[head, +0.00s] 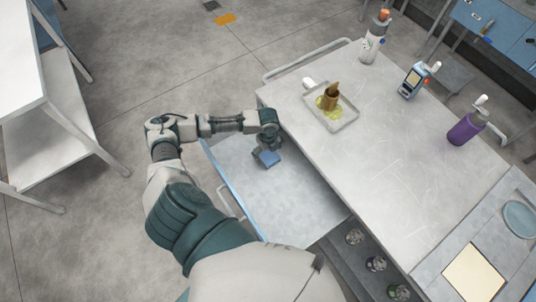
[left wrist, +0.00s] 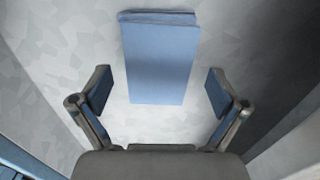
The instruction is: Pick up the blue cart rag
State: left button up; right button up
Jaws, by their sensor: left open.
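The blue cart rag (left wrist: 160,62) lies folded and flat on a light grey surface in the left wrist view. My left gripper (head: 266,150) is over the drawer at the rag. In the left wrist view its fingers (left wrist: 159,92) are spread, one to each side of the rag's near part, with nothing between them gripped. My right gripper is not in view.
The cart top (head: 400,170) overhangs beside the drawer. A white shelf stands at the left.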

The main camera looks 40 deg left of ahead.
pick_arm(q)
jog(key=shift+f, duration=0.95)
jog(key=shift+a, duration=0.1)
jog(key=c, duration=1.2)
jog(key=shift+r, duration=0.15)
